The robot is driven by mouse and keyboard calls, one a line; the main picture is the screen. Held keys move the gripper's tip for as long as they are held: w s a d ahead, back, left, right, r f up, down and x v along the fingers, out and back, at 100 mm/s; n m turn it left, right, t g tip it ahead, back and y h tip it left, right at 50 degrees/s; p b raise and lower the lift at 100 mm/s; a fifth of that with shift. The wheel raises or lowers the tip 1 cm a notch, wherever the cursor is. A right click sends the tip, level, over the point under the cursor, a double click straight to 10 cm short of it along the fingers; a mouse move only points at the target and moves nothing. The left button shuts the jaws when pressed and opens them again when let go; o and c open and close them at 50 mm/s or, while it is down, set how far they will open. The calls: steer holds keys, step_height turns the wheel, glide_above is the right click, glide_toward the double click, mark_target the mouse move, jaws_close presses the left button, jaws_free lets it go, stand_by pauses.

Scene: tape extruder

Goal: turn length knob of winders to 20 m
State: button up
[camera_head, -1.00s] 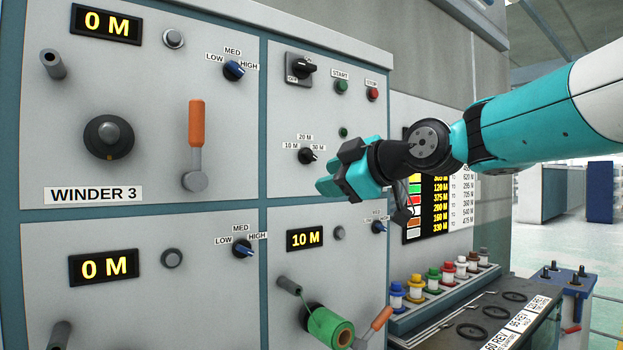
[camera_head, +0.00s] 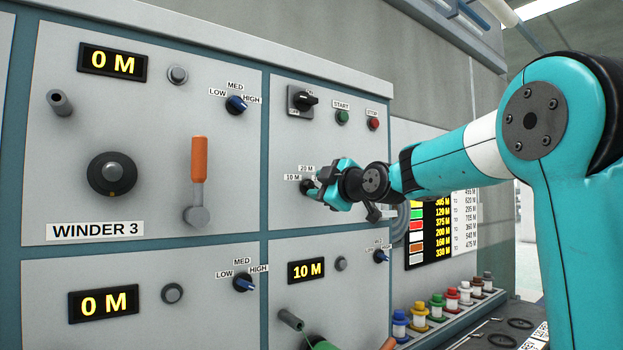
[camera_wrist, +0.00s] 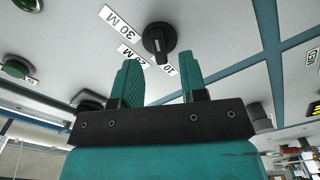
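The black length knob (camera_head: 306,186) is on the upper right panel, below the 20 M label and beside the 10 M label; my gripper partly covers it in the head view. In the wrist view the knob (camera_wrist: 158,38) shows whole, with 10, 20 M and 30 M labels around it. Its white mark points roughly towards the 10 label. My gripper (camera_head: 322,190) is in front of the panel at the knob. In the wrist view my gripper's (camera_wrist: 159,62) two teal fingers are apart and empty, with the knob beyond the gap between their tips. I see no contact.
A black on/off switch (camera_head: 303,100), a green start button (camera_head: 343,117) and a red stop button (camera_head: 373,124) are above the knob. A winder display reading 10 M (camera_head: 306,271) is below. A row of coloured spools (camera_head: 437,306) stands lower right.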

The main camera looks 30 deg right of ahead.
mark_target(312, 186)
steer(key=shift+w+p, duration=0.45)
steer(key=shift+w, duration=1.35)
jaws_close()
